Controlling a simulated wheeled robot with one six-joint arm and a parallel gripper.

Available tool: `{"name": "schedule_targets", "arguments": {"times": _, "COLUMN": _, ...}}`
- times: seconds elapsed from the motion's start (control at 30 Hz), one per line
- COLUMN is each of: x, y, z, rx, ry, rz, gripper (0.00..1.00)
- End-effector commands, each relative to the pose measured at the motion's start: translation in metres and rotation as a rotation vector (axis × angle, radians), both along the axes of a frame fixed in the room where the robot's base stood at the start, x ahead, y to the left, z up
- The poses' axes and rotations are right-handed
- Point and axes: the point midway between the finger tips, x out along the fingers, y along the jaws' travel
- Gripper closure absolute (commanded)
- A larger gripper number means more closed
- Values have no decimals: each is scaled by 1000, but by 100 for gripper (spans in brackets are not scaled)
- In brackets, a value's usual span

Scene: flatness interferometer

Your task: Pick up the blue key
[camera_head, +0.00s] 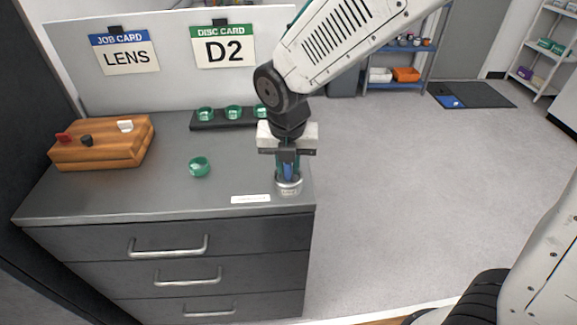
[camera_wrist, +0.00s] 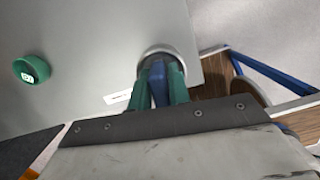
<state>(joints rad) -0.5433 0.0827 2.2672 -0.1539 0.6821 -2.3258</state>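The blue key (camera_head: 288,170) stands in a round silver metal cup (camera_head: 289,188) at the front right corner of the grey cabinet top. My gripper (camera_head: 288,172) points straight down over the cup, with one teal finger on each side of the key. The wrist view shows the blue key (camera_wrist: 158,85) between the two fingers (camera_wrist: 160,80), with the cup's rim (camera_wrist: 166,50) around their tips. The fingers are very near the key; I cannot tell whether they press on it. The key's lower part is hidden in the cup.
A white label strip (camera_head: 250,199) lies left of the cup. A green ring (camera_head: 199,167) stands alone on the top. A black rack (camera_head: 218,124) holds green rings behind. A wooden block (camera_head: 100,147) with small pegs is at left. Open floor lies to the right.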

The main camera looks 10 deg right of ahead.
Motion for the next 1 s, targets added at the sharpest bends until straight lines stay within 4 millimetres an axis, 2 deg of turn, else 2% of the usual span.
{"name": "schedule_targets", "arguments": {"times": 0.07, "x": 0, "y": 0, "z": 0, "rx": 0, "ry": 0, "rz": 0, "gripper": 100}}
{"name": "schedule_targets", "arguments": {"times": 0.47, "x": 0, "y": 0, "z": 4, "rx": 1, "ry": -1, "rz": 0, "gripper": 100}}
{"name": "schedule_targets", "arguments": {"times": 0.57, "x": 0, "y": 0, "z": 11, "rx": 1, "ry": -1, "rz": -1, "gripper": 100}}
{"name": "schedule_targets", "arguments": {"times": 0.77, "x": 0, "y": 0, "z": 39, "rx": 3, "ry": -3, "rz": -1, "gripper": 100}}
{"name": "schedule_targets", "arguments": {"times": 1.0, "x": -59, "y": 8, "z": 41, "rx": 1, "ry": -1, "rz": 5, "gripper": 100}}
